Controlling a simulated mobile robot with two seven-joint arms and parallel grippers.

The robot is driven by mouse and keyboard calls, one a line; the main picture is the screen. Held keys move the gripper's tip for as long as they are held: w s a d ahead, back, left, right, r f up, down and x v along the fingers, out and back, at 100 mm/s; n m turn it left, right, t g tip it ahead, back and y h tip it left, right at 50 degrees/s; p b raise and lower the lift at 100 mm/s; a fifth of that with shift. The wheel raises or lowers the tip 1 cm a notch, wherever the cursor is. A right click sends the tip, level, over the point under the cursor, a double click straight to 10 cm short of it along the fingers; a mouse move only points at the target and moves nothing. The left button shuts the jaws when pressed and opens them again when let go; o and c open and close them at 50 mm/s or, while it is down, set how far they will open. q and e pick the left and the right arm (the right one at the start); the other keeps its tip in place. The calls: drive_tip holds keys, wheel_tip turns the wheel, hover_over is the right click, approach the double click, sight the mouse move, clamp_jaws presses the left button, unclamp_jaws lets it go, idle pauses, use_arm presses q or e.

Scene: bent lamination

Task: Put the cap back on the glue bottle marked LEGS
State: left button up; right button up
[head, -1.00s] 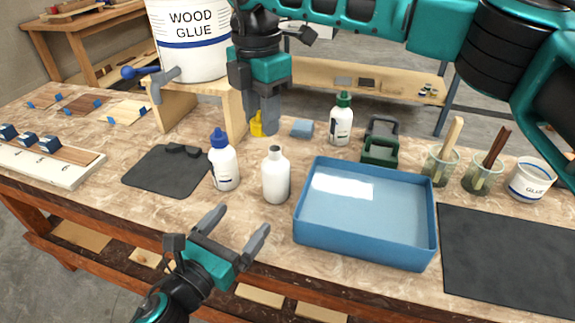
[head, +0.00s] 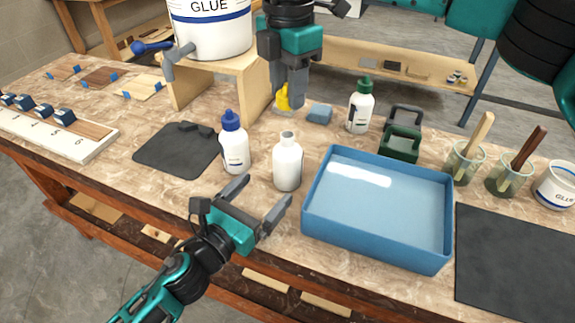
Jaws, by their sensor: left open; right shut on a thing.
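A white bottle without a cap (head: 287,165) stands upright on the workbench, left of the blue tray; I cannot read any marking on it. My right gripper (head: 290,100) points down behind this bottle, shut on a yellow cap (head: 283,98) that shows at its fingertips. My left gripper (head: 264,196) is open and empty, in front of the uncapped bottle and apart from it. A bottle with a blue cap (head: 234,148) stands to the left. A bottle with a green cap (head: 360,108) stands farther back to the right. No LEGS marking is legible.
The blue tray (head: 376,242) lies right of the uncapped bottle. A wooden stand (head: 258,88) holds the wood glue bucket (head: 210,30). A dark mat (head: 172,155) lies at left.

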sight(292, 160)
use_arm(q)
drive_tip(key=x, duration=1.1)
drive_tip(key=shift+w+d, duration=0.1)
drive_tip(key=shift+w, duration=0.1)
drive_tip(key=c, duration=1.5)
use_arm(e)
drive_tip(key=shift+f, duration=2.55)
